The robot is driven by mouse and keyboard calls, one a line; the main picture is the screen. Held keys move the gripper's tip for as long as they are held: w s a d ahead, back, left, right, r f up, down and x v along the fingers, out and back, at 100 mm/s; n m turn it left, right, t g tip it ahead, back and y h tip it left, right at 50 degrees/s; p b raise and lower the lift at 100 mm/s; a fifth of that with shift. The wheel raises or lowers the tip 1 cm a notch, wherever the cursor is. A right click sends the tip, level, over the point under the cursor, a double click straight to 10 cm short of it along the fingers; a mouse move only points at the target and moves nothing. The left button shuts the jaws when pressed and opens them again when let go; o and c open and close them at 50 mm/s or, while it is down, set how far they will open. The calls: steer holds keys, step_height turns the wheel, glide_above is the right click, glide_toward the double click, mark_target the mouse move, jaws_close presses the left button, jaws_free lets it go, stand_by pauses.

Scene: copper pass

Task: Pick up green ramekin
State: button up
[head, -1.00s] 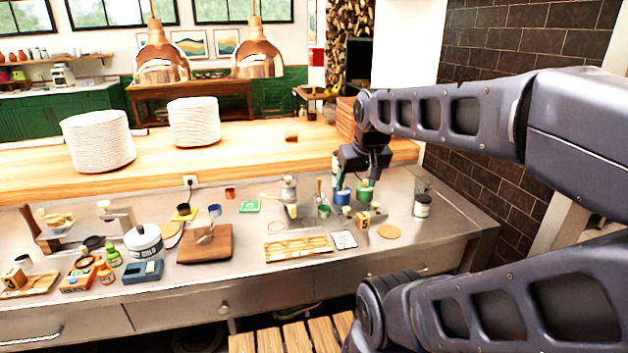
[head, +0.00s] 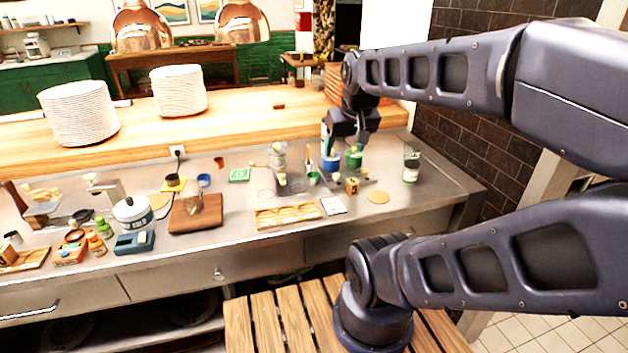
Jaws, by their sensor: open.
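A green cup-like vessel (head: 353,159) stands at the right of the steel counter, beside a blue one (head: 332,163). A smaller green cup (head: 313,179) stands just left of and nearer than the blue one. I cannot tell for sure which green vessel is the ramekin. My gripper (head: 347,146) is open and points down over the blue and green vessels. Its fingertips are small and overlap them in the picture, so contact is unclear.
A jar (head: 411,171) stands to the right, and a small wooden block (head: 352,187) stands in front. A wooden tray (head: 289,215) and a white card (head: 333,206) lie nearer. A raised wooden shelf (head: 225,121) runs behind.

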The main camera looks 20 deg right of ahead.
stand_by(0.4)
steer(key=shift+c, duration=1.2)
steer(key=shift+w, duration=0.15)
